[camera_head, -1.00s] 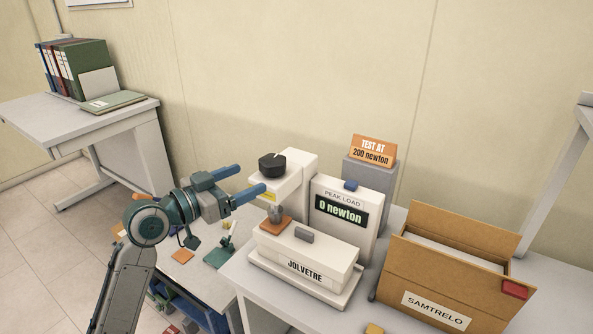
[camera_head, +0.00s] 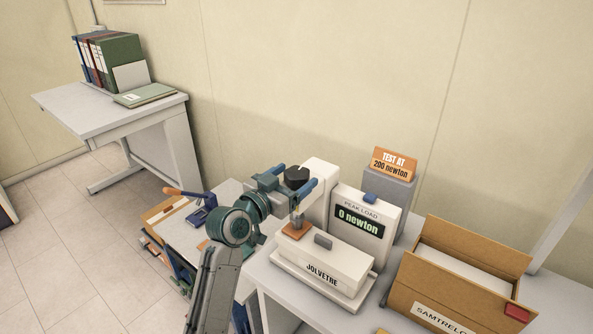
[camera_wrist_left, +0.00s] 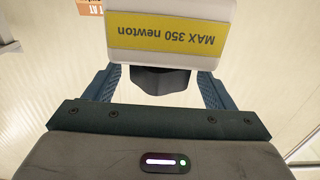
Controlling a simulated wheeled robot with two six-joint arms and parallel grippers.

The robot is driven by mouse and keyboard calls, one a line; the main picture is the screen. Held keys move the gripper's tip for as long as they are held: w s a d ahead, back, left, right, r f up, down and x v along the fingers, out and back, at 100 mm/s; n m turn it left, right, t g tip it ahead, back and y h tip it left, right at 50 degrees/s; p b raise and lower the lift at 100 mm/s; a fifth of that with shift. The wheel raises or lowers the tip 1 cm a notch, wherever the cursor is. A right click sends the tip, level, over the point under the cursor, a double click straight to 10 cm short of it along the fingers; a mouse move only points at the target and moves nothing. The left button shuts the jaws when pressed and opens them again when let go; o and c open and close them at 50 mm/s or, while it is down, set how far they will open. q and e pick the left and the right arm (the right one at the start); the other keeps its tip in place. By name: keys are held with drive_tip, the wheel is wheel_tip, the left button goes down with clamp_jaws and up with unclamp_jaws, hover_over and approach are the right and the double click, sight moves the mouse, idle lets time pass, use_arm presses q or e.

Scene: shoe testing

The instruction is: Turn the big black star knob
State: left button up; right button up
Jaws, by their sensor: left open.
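The black star knob (camera_head: 297,175) sits on top of the white tester's head (camera_head: 320,178). In the left wrist view the knob (camera_wrist_left: 160,80) shows as a dark faceted shape, partly hidden by the head above it in the picture. My left gripper (camera_head: 296,177) is open, with one blue finger on each side of the knob. In the wrist view a gap shows between each finger and the knob. The display (camera_head: 358,221) reads 0 newton. The right gripper is not in view.
An orange sign (camera_head: 394,163) reads TEST AT 200 newton. An upside-down yellow label (camera_wrist_left: 165,35) reads MAX 350 newton. A tester body marked JOLVETRE (camera_head: 322,262) stands in front, with a cardboard box (camera_head: 446,287) to its right. A desk with binders (camera_head: 107,61) is at the far left.

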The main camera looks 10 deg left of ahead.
use_arm(q)
drive_tip(key=shift+x, duration=0.85)
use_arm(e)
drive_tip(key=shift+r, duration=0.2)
